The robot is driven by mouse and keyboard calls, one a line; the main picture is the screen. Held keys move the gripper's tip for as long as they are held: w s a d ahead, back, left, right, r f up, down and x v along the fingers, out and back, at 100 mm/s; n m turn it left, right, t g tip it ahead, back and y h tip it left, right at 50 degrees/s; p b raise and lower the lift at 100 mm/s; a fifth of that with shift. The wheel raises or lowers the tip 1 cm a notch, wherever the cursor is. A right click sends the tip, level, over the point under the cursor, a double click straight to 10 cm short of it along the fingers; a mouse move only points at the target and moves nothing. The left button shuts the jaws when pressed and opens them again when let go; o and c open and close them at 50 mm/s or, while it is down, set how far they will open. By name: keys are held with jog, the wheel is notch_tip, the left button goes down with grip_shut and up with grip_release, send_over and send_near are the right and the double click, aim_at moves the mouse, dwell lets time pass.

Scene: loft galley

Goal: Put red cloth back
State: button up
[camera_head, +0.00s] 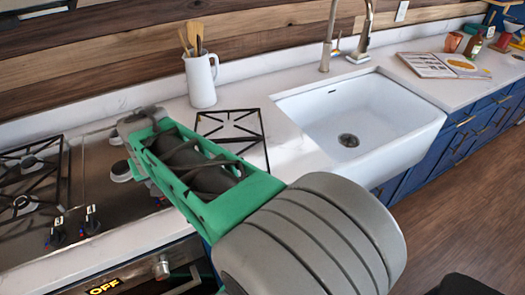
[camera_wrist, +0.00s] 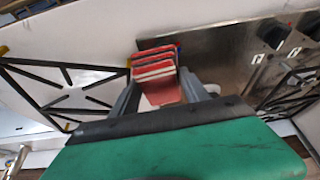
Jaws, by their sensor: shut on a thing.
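The red cloth (camera_wrist: 154,70), folded with red and white layers, shows in the wrist view between the two grey fingers of my gripper (camera_wrist: 160,88). The gripper is shut on it. In the head view, my green and grey arm reaches over the counter beside the cooktop. The cloth and fingertips are hidden there behind my arm. I cannot tell whether the cloth touches the surface below.
The steel cooktop (camera_head: 95,180) with black grates lies left of my arm. A separate black grate (camera_head: 232,128) lies on the white counter, near a white pitcher (camera_head: 201,82) of utensils. The sink (camera_head: 350,115) with its tall faucet and an open book (camera_head: 440,65) are to the right.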

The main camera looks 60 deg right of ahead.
jog(key=s+d+r+m+g+h, duration=0.1)
jog(key=s+d+m, duration=0.25)
jog(key=d, duration=0.35)
jog(key=s+d+r+m+g+h, duration=0.1)
jog(key=s+d+r+m, duration=0.2)
jog(key=d, duration=0.4)
jog(key=s+d+r+m+g+b, duration=0.1)
jog(key=s+d+m+g, duration=0.1)
jog(key=s+d+m, duration=0.5)
jog(key=s+d+r+m+g+b, duration=0.1)
jog(key=s+d+m+g, duration=0.15)
jog(key=s+m, duration=0.4)
jog(key=n+p, duration=0.2)
send_over(298, 151)
jog(key=a, duration=0.1)
jog(key=f, duration=1)
jog(key=shift+w+a, duration=0.15)
jog(key=shift+w, duration=0.2)
notch_tip(298, 151, down, 3)
jog(key=shift+r+p, duration=0.2)
jog(key=shift+p, duration=0.25)
jog(key=shift+f, duration=0.1)
